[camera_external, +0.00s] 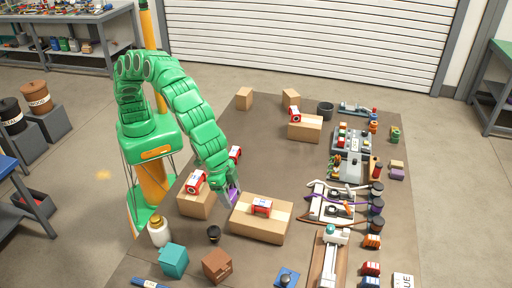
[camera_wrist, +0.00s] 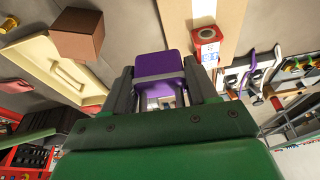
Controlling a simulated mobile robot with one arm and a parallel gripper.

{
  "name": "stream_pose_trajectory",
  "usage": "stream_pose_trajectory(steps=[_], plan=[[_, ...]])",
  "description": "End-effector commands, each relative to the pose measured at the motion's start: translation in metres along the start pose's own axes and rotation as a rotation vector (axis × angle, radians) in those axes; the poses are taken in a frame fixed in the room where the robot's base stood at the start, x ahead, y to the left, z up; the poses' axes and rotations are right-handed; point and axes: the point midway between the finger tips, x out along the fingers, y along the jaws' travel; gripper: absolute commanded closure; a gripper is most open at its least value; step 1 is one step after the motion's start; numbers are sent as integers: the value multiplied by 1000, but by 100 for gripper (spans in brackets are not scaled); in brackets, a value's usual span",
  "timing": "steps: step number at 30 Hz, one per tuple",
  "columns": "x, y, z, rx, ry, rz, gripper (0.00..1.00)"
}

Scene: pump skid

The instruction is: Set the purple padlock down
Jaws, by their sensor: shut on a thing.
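The purple padlock (camera_wrist: 159,66) is between the two dark fingers of my gripper (camera_wrist: 160,78) in the wrist view, and the fingers are shut on it. In the external view the padlock shows as a small purple patch (camera_external: 234,196) at the end of my green arm, at my gripper (camera_external: 230,193). It is beside the left end of a long cardboard box (camera_external: 262,228) that bears a red and white device (camera_external: 262,207). I cannot tell whether the padlock touches the mat or hangs above it.
Another box (camera_external: 196,203) with a red device (camera_external: 196,181) stands close on the left. A small black cup (camera_external: 214,233), a teal block (camera_external: 173,260) and a brown block (camera_external: 217,265) lie in front. Fixtures and cables crowd the right. The mat (camera_external: 255,150) is bare behind the long box.

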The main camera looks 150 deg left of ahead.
Motion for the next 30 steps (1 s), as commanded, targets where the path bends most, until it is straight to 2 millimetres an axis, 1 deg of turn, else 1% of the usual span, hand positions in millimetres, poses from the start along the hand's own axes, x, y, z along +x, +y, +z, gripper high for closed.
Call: stream_pose_trajectory(steps=[1,5,8,11,12,14,15,17,18,20,21,23,24,26,27,29,30], plan=[[1,-10,-5,-11,1,-3,78],[4,-37,-16,-38,2,-11,78],[7,-65,-27,-67,2,-20,78],[10,-98,-38,-101,2,-29,78],[12,-114,-42,-116,2,-34,78],[13,-136,-48,-137,2,-40,78],[14,-151,-52,-151,3,-44,78],[16,-174,-57,-173,3,-51,78],[16,-189,-60,-189,4,-56,78],[18,-212,-64,-210,4,-63,78],[18,-227,-66,-224,4,-67,78],[19,-250,-69,-245,5,-74,78],[19,-266,-70,-259,4,-79,78],[20,-289,-72,-281,5,-86,78],[20,-304,-72,-296,5,-90,78],[20,-327,-72,-318,4,-97,78],[20,-342,-72,-332,4,-101,78]])
